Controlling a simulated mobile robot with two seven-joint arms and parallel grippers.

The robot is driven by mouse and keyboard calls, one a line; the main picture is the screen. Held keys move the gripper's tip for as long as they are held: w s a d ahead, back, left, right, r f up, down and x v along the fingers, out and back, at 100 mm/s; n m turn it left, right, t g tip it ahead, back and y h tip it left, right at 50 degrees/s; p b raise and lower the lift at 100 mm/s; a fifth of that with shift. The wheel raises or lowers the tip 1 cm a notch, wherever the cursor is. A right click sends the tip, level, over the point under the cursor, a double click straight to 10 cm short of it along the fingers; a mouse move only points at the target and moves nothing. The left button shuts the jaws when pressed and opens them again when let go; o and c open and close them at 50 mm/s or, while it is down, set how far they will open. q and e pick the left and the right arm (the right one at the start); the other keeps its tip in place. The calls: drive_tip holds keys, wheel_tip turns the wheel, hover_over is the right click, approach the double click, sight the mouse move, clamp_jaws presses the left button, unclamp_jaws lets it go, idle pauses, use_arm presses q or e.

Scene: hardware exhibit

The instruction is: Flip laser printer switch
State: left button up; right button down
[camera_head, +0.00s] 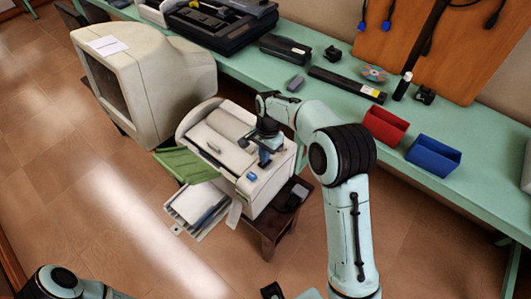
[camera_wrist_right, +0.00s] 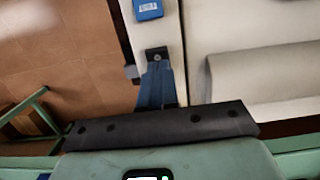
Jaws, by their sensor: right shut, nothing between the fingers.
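The laser printer (camera_head: 225,140) is a pale box on a small dark stand, with a green flap and a paper tray at its front. A small blue panel (camera_head: 251,177) is on its near edge; it also shows at the top of the right wrist view (camera_wrist_right: 148,9). My right gripper (camera_head: 264,160) is shut and empty, with its blue fingers over the printer's near right edge. In the right wrist view its fingertips (camera_wrist_right: 157,55) are over a pale strip; contact cannot be told. I cannot make out the switch clearly. My left gripper is out of view.
An old beige monitor (camera_head: 145,75) stands left of the printer. The green bench (camera_head: 335,107) behind holds a black device (camera_head: 220,18), a red bin (camera_head: 385,126) and a blue bin (camera_head: 433,156). The tiled floor in front is mostly clear.

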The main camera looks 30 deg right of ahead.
drive_tip(key=r, duration=0.1)
drive_tip(key=r+p, duration=0.1)
drive_tip(key=d+r, duration=0.1)
drive_tip(key=shift+w+r, duration=0.2)
drive_tip(key=shift+w, duration=0.15)
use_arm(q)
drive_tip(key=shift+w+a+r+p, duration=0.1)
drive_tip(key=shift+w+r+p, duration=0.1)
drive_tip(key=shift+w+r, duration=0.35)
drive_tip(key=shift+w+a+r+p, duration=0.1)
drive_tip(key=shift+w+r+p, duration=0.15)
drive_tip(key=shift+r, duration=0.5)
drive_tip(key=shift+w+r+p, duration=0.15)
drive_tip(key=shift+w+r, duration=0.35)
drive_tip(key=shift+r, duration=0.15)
use_arm(e)
wheel_tip(320, 180, up, 9)
drive_tip(key=d, duration=0.1)
drive_tip(key=shift+w+d+r, duration=0.15)
drive_tip(key=shift+d+r, duration=0.05)
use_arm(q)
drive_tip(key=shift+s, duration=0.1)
